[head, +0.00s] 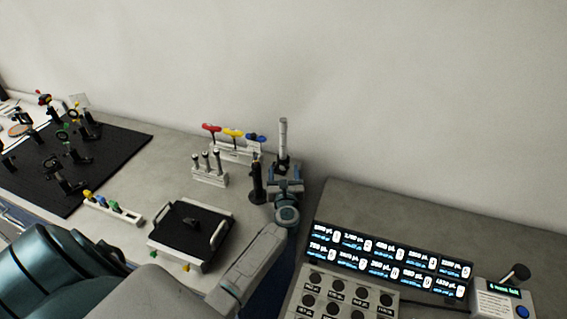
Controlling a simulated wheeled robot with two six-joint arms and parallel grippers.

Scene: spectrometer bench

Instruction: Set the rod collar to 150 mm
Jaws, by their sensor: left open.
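A pale upright rod (283,134) stands at the back of the bench. A dark piece that looks like the rod collar (283,161) sits low on it, partly hidden by my gripper. Any scale marks on the rod are too small to read. My left gripper (284,172) is open, pointing away from me at the foot of the rod. Whether its fingers touch the collar cannot be told. My right gripper is out of view.
A black post (257,182) stands close left of my gripper. Beyond it are a holder of silver posts (209,177) and colored-handled drivers (233,133). A black tray (207,233) lies in front, with an optics breadboard (110,150) left. Lit displays (390,262) stand right.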

